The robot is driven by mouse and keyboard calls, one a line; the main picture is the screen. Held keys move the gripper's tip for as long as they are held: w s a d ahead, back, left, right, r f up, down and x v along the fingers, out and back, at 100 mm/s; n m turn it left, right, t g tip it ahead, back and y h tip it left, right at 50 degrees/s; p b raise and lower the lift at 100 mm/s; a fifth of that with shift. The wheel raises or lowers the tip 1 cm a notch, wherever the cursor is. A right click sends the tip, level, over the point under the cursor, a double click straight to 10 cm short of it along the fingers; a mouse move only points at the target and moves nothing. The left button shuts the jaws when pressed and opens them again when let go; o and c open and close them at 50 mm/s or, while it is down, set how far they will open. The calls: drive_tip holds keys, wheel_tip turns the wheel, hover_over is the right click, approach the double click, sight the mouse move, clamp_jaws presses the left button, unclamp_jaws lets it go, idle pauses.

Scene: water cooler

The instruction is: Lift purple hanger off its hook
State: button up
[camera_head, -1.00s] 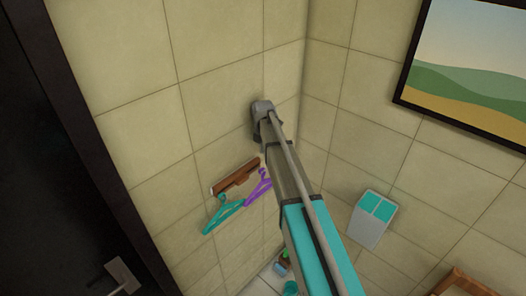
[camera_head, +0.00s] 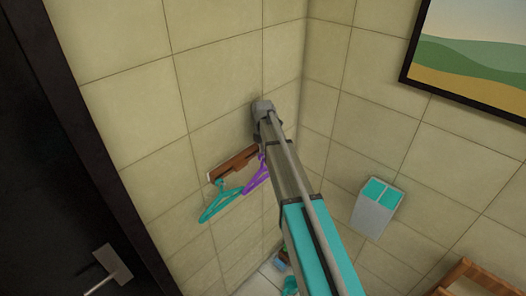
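The purple hanger (camera_head: 256,179) hangs from the brown wooden hook rack (camera_head: 233,163) on the left wall, near the rack's right end. My arm covers part of its right side. A teal hanger (camera_head: 219,205) hangs from the same rack to its left. My arm reaches up from the lower right, and its grey end (camera_head: 264,108) shows near the wall corner, above the rack in the picture. The gripper fingers cannot be made out, and nothing is visibly held.
A dark door (camera_head: 45,150) with a metal handle stands at the left. A grey and teal box (camera_head: 376,207) is on the right wall, below a framed landscape picture (camera_head: 470,60). A wooden piece (camera_head: 470,279) is at the lower right. Small items lie on the floor behind my arm.

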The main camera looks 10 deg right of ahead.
sight(262, 168)
drive_tip(key=shift+f+b, duration=1.1)
drive_tip(key=shift+f, duration=0.35)
clamp_jaws()
drive_tip(key=shift+r, duration=0.2)
